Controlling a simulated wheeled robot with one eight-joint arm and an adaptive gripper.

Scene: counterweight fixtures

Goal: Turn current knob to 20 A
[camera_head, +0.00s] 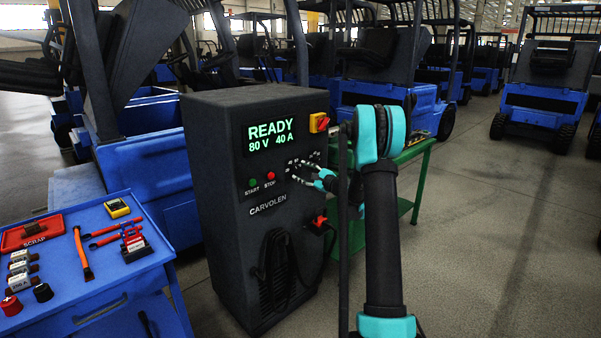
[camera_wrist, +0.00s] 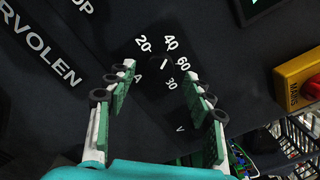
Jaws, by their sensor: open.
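The dark charger cabinet (camera_head: 225,150) stands in the middle of the head view. Its green display (camera_head: 270,135) reads READY, 80 V, 40 A. In the wrist view the current knob (camera_wrist: 163,63) is a dark shape, hard to make out against the panel, with a short white pointer line. White marks 20, 40 and 60 curve around it, with an A at the lower left. My gripper (camera_wrist: 160,76) is open, its green-padded fingers on either side of the knob area. In the head view my gripper (camera_head: 304,172) is at the panel and partly hides the dials. Contact with the knob cannot be told.
START and STOP buttons (camera_head: 269,176) are left of the gripper; a red-yellow MAINS switch (camera_head: 319,122) is above. A blue tool cart (camera_head: 130,262) stands at left, a green table (camera_head: 408,206) behind my arm.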

